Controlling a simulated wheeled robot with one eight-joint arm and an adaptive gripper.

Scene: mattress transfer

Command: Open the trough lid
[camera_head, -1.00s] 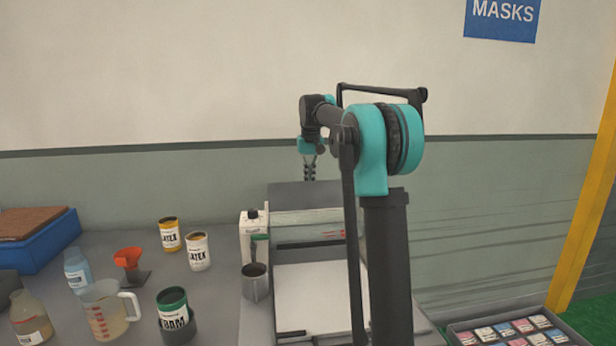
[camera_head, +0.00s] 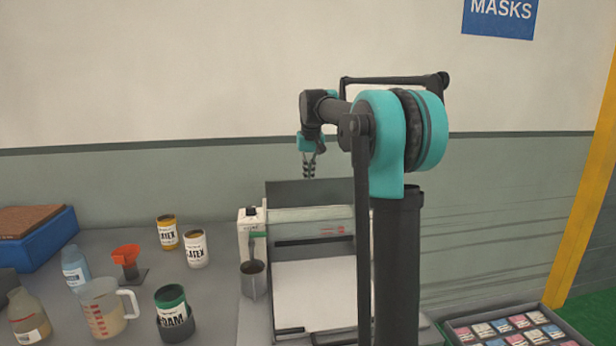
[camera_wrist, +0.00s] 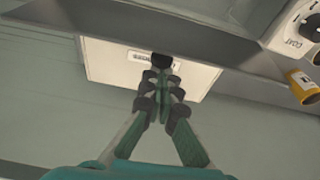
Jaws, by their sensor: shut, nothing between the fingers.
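The trough lid, a dark grey panel (camera_head: 300,193), stands raised along the back of the white coating machine (camera_head: 320,226). A dark panel across the top of the wrist view (camera_wrist: 190,28) looks like the same lid. My gripper (camera_head: 309,172) points down at the lid's upper edge in the head view. In the wrist view my gripper (camera_wrist: 162,62) is shut and empty, its tips close to the dark panel's edge. I cannot tell whether they touch it. A pale panel with a small label (camera_wrist: 110,62) lies beyond the fingers. The trough's inside is hidden.
A metal cup (camera_head: 253,281) stands at the machine's left front. Latex cans (camera_head: 196,250), a green-lidded foam can (camera_head: 173,312), a measuring jug (camera_head: 104,308) and bottles crowd the left of the table. A tray of small packets (camera_head: 512,328) is at lower right.

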